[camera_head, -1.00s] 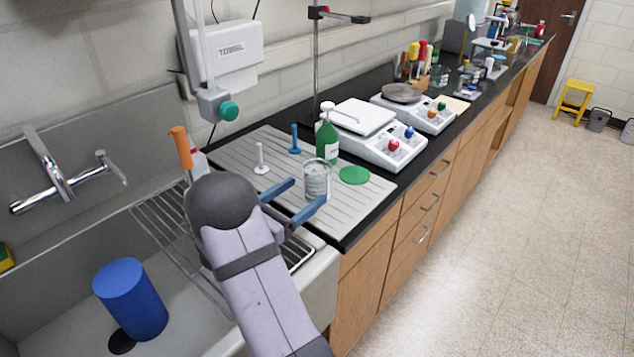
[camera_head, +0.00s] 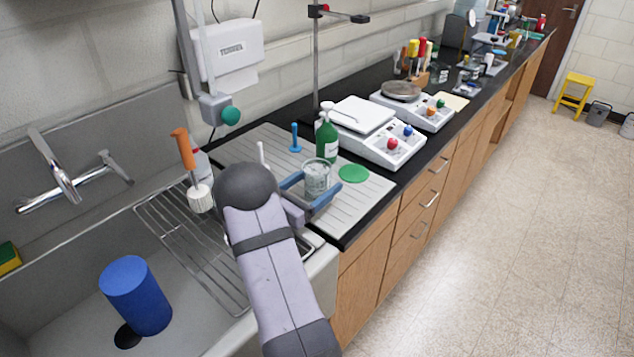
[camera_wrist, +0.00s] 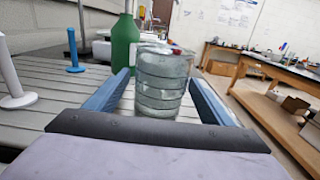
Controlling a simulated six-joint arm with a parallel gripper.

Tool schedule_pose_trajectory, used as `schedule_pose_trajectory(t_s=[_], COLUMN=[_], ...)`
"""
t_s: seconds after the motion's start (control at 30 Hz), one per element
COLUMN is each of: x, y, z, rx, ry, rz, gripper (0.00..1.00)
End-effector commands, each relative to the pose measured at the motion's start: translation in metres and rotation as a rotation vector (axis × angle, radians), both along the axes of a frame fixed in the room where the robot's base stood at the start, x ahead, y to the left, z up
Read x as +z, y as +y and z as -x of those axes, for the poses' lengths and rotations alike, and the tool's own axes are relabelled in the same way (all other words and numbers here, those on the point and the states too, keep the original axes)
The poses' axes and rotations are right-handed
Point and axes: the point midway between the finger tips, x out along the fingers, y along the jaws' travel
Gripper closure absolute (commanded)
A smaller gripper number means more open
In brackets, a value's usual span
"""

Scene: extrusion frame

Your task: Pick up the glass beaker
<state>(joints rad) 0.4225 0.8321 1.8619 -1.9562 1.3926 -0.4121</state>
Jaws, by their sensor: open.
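The glass beaker (camera_head: 317,178) stands upright on the grey ribbed draining board (camera_head: 262,140). It is clear, with ring-like bands, and also shows in the wrist view (camera_wrist: 161,84). My gripper (camera_head: 313,190) is open and low over the board. Its two blue fingers lie on either side of the beaker, one to the left and one to the right in the wrist view (camera_wrist: 158,92). I see a gap between the left finger and the glass; the right finger looks close to it, and I cannot tell if it touches. The beaker's base is partly hidden by the gripper.
A green bottle (camera_head: 327,140) stands just behind the beaker, and a green disc (camera_head: 353,173) lies to its right. A white peg (camera_head: 261,154) and a blue peg (camera_head: 295,139) stand to the left. A wire rack (camera_head: 195,245) spans the sink's edge. A hotplate (camera_head: 385,142) stands behind.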

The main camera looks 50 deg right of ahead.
Motion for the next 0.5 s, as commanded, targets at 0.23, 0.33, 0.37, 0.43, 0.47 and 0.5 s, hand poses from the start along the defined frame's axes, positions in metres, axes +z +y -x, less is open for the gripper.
schedule_pose_trajectory(t_s=[0.23, 0.33, 0.37, 0.43, 0.47, 0.5], x=[-0.0002, 0.0003, 0.0003, 0.0003, 0.0003, 0.0003], y=[0.0003, 0.0003, 0.0003, 0.0004, 0.0004, 0.0004], z=[0.0001, 0.0, 0.0, 0.0, 0.0, 0.0], rx=[0.0, 0.0, 0.0, 0.0, 0.0, 0.0], ry=[0.0, 0.0, 0.0, 0.0, 0.0, 0.0], rz=[0.0, 0.001, 0.001, 0.001, 0.001, 0.001], gripper=[0.7, 0.71, 0.71, 0.71, 0.71, 0.71])
